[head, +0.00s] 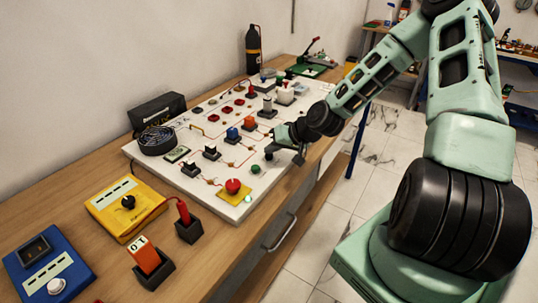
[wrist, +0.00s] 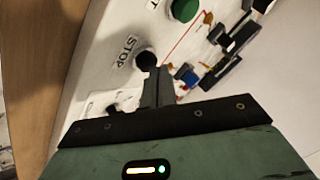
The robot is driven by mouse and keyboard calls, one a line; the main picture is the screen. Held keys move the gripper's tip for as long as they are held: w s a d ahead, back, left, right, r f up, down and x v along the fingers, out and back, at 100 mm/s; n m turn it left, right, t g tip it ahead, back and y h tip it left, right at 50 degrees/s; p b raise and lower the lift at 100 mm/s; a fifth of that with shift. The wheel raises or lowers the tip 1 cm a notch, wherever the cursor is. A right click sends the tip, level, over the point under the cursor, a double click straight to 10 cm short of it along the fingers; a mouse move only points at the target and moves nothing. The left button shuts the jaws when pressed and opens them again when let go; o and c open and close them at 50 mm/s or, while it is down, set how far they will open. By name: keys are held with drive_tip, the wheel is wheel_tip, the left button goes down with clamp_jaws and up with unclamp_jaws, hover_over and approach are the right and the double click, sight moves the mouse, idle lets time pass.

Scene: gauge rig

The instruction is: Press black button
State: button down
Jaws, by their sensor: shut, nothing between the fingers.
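The black button (wrist: 146,58) is a round dark cap beside the printed word STOP on the white panel, in the wrist view. My gripper (wrist: 160,73) is shut and empty. Its fingertips overlap the lower right edge of the button in that view, and I cannot tell whether they touch it. In the head view my gripper (head: 284,151) is low over the right edge of the white panel (head: 210,185), where it hides part of the panel. I cannot make out the black button clearly there.
A green button (wrist: 184,9) is close to the black one; it also shows in the head view (head: 255,169). A red mushroom button (head: 233,186) stands on a yellow plate near the panel's front. Several switches and plugs crowd the panel. A yellow box (head: 110,205) and a blue box (head: 65,258) stand at left.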

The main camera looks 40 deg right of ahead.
sight(272, 158)
drive_tip(key=shift+f, duration=0.25)
drive_tip(key=shift+r, duration=0.2)
idle(0.3)
drive_tip(key=shift+r+p, duration=0.75)
drive_tip(key=shift+r, duration=0.05)
wheel_tip(272, 158, up, 5)
drive_tip(key=p, duration=0.4)
idle(0.7)
